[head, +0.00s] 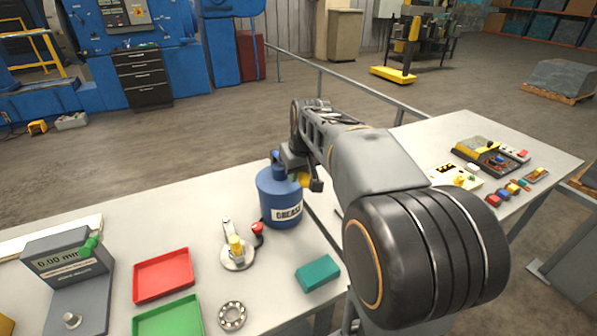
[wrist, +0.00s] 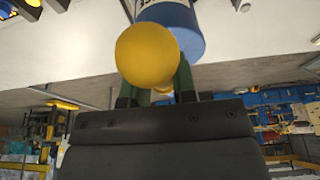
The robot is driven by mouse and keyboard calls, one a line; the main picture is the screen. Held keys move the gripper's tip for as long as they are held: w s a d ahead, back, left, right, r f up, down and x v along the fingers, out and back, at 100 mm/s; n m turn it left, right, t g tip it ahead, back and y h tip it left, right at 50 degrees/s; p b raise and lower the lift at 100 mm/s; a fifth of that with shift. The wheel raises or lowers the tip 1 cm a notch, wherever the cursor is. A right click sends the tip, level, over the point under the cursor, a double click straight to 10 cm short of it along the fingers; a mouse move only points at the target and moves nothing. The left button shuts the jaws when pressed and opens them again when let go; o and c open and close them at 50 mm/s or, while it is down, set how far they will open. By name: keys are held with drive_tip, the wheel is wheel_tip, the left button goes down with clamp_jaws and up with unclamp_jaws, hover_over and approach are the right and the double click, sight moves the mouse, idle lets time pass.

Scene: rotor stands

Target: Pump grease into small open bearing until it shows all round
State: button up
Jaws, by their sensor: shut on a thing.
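The small open bearing (head: 232,316), a metal ring with balls showing, lies flat on the bench in front. The blue grease can (head: 280,205) stands upright behind it, labelled GREASE. My gripper (head: 303,181) is at the can's upper right side, shut on a yellow knob (head: 306,179). In the wrist view the round yellow knob (wrist: 147,56) sits between the green-edged fingers, with the blue can (wrist: 178,28) beyond. A round metal fitting (head: 238,258) with a yellow-topped post stands left of the can, beside a red-ended part (head: 257,228). I see no grease on the bearing.
A red tray (head: 163,275), a green tray (head: 168,318) and a grey gauge reading 0.00 mm (head: 68,265) stand at the left. A teal block (head: 317,273) lies right of the fitting. Several small coloured parts lie at the bench's right end.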

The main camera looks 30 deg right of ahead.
drive_tip(key=shift+f, duration=0.25)
wheel_tip(320, 180, down, 5)
drive_tip(key=b, duration=0.4)
drive_tip(key=shift+r, duration=0.1)
idle(0.7)
drive_tip(key=shift+r, duration=0.1)
drive_tip(key=shift+w+r+p, duration=0.1)
drive_tip(key=shift+r+p, duration=1.95)
drive_tip(key=shift+r, duration=0.45)
drive_tip(key=o, duration=0.5)
drive_tip(key=shift+r, duration=0.1)
drive_tip(key=o, duration=0.3)
